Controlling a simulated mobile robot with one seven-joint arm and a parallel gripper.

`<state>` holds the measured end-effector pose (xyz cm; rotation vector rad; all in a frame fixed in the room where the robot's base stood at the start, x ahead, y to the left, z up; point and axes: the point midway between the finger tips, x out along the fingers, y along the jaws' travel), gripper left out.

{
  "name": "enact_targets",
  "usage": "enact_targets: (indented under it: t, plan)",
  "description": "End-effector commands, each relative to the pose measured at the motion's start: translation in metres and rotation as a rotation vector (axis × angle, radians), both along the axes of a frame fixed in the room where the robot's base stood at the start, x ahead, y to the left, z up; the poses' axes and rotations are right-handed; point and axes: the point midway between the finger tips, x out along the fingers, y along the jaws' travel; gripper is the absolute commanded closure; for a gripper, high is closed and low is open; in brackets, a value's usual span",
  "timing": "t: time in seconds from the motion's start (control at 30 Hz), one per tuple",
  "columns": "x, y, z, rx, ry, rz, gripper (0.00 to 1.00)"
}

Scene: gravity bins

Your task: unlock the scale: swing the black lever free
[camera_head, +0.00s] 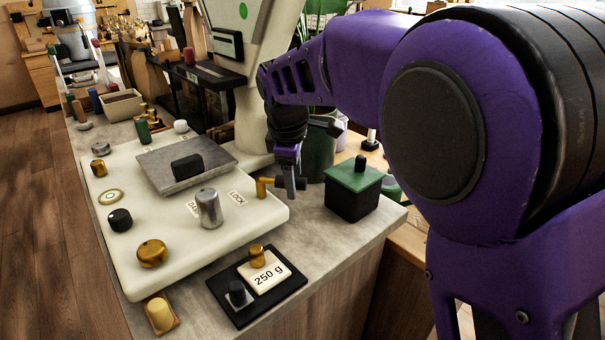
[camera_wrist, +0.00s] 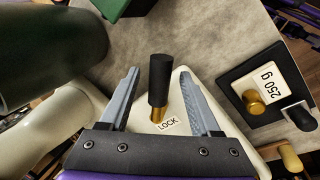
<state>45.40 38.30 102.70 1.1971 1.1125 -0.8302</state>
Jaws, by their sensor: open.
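The black lever shows in the wrist view as a black cylindrical handle (camera_wrist: 160,80) on a brass stem, beside the LOCK label (camera_wrist: 168,125). In the head view its brass part (camera_head: 264,187) stands at the right edge of the white scale (camera_head: 140,262), near the LOCK label (camera_head: 236,198); the black handle is partly hidden by my fingers. My gripper (camera_head: 291,186) is at the lever, pointing down. In the wrist view my gripper (camera_wrist: 159,84) is open, one finger on each side of the handle, with visible gaps on both sides.
A green-topped black box (camera_head: 354,186) stands close right of my gripper. A black tray (camera_head: 233,312) with a 250 g card lies in front. A grey plate (camera_head: 152,168) with a black block, a metal weight (camera_head: 208,208) and several knobs are on the scale. The scale's column rises behind.

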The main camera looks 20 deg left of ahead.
Motion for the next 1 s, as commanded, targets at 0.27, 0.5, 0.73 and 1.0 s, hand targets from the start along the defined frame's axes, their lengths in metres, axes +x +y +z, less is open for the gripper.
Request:
enact_targets:
  t: [0.27,0.5,0.73,1.0]
  plan:
    - [-0.0001,-0.0001,0.0001,0.000,0.000,0.000,0.52]
    - [0.0000,-0.0001,0.0002,-0.001,0.000,0.000,0.96]
    - [0.0000,-0.0002,0.0003,-0.001,0.000,0.000,1.00]
    - [-0.0001,-0.0002,0.0004,-0.001,0.000,0.000,1.00]
